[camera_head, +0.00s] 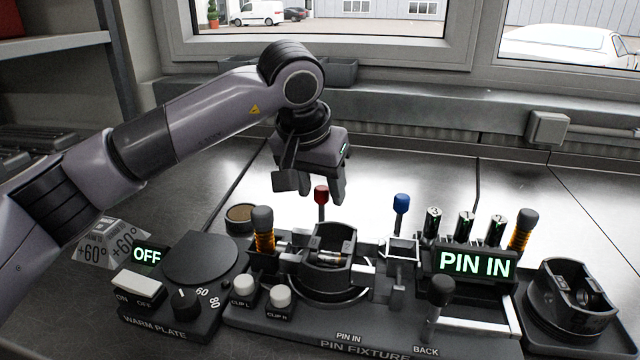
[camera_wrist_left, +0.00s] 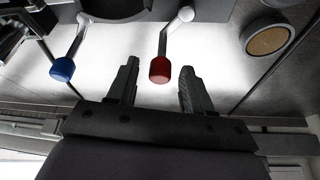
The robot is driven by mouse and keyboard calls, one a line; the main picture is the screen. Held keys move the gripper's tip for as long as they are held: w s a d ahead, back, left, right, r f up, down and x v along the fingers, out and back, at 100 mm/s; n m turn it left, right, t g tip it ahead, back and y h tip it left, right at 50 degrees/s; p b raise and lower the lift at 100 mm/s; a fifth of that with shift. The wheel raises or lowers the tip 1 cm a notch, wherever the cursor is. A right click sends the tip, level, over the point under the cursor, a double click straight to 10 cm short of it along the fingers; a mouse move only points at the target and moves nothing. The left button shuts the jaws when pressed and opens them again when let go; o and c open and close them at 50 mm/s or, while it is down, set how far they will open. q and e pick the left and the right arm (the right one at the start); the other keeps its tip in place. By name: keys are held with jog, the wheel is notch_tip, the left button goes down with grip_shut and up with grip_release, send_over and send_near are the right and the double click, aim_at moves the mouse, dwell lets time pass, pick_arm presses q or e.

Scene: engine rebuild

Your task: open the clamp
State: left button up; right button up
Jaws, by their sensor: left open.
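The pin fixture (camera_head: 285,322) stands on the bench with a dark cradle part (camera_head: 330,262) in its middle. A lever with a red knob (camera_head: 321,196) stands upright behind the cradle. A lever with a blue knob (camera_head: 401,203) stands to its right. Neither lever is labelled as the clamp. My left gripper (camera_head: 313,190) is open and points down at the red knob. In the left wrist view the red knob (camera_wrist_left: 160,70) shows between the spread fingers (camera_wrist_left: 158,82), with a gap on each side. The blue knob (camera_wrist_left: 63,69) is outside the fingers. My right gripper is not in view.
A warm plate (camera_head: 200,258) reading OFF stands left of the fixture. A lit PIN IN display (camera_head: 475,264) with several numbered pins is on the right. Orange-and-black handles (camera_head: 264,232) stand nearby. A round cup (camera_head: 240,217) sits behind. The bench behind the levers is clear.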

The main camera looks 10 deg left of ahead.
pick_arm(q)
grip_shut()
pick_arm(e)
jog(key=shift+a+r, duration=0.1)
